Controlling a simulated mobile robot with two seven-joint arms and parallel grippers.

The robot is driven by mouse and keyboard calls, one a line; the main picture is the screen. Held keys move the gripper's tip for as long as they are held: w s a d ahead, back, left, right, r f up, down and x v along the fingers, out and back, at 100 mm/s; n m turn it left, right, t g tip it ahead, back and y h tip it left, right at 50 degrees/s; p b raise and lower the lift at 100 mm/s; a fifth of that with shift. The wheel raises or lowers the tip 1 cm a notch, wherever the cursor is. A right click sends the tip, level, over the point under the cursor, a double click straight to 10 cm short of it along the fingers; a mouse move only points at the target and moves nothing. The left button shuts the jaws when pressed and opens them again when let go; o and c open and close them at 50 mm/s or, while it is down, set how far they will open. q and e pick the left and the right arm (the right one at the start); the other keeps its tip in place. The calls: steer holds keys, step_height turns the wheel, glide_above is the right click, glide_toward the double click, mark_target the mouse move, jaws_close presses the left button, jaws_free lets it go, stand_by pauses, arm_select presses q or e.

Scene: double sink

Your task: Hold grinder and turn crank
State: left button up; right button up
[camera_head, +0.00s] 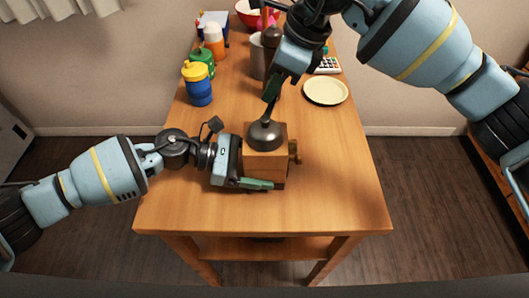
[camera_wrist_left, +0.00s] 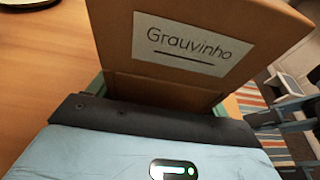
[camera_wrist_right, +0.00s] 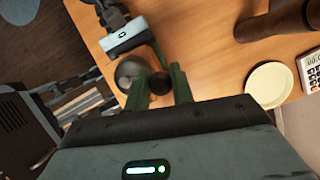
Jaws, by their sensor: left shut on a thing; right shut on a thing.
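The grinder is a wooden box (camera_head: 279,163) with a dark metal dome (camera_head: 264,136) on top, upright near the middle of the wooden table. Its side label "Grauvinho" (camera_wrist_left: 195,47) fills the left wrist view. My left gripper (camera_head: 262,168) is shut on the wooden body from the left; its near green finger lies along the front face. My right gripper (camera_head: 269,103) comes down from above, just over the dome. In the right wrist view its green fingers close around the dark round crank knob (camera_wrist_right: 160,83), beside the dome (camera_wrist_right: 131,70). The crank arm is mostly hidden.
The table (camera_head: 335,190) is clear right of and in front of the grinder. A cream plate (camera_head: 326,91) lies at the back right, with a calculator (camera_head: 328,65) behind it. Blue-yellow (camera_head: 198,84) and green (camera_head: 203,60) containers stand at the back left. A brown pepper mill (camera_head: 271,42) stands behind my right gripper.

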steer(key=shift+s+d, duration=0.15)
steer(key=shift+d, duration=0.4)
steer(key=o, duration=1)
steer(key=shift+s, duration=0.1)
steer(key=v, duration=1.2)
arm_select(q)
steer(key=o, duration=1)
steer(key=shift+o, duration=0.2)
steer(key=v, duration=1.2)
